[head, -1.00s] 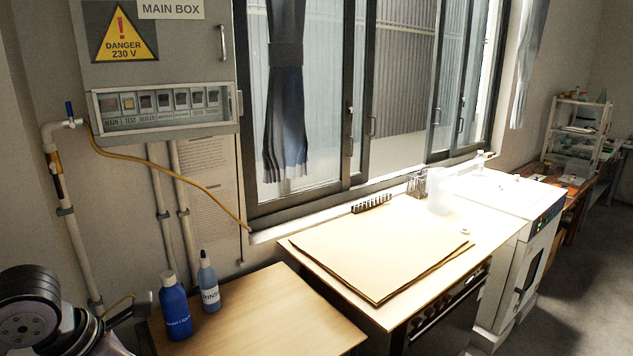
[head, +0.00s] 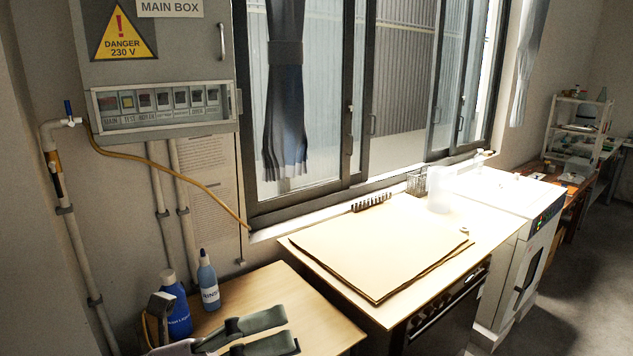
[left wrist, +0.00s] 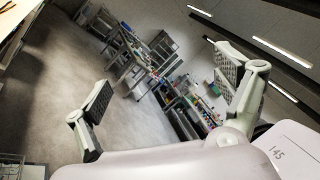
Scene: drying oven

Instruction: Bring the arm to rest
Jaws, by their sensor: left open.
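My left gripper (head: 286,333) is at the bottom of the head view, in front of the low wooden table (head: 322,318). Its two fingers point right and are apart, with nothing between them. In the left wrist view the gripper (left wrist: 165,90) also shows wide open and empty, with floor and distant furniture beyond it. My right gripper is in neither view.
A blue bottle (head: 177,312) and a lighter blue squeeze bottle (head: 208,283) stand on the low table, close behind the left gripper. A bench with a flat brown board (head: 380,250) and a white oven (head: 535,262) stand to the right. Open floor (left wrist: 70,95) shows in the left wrist view.

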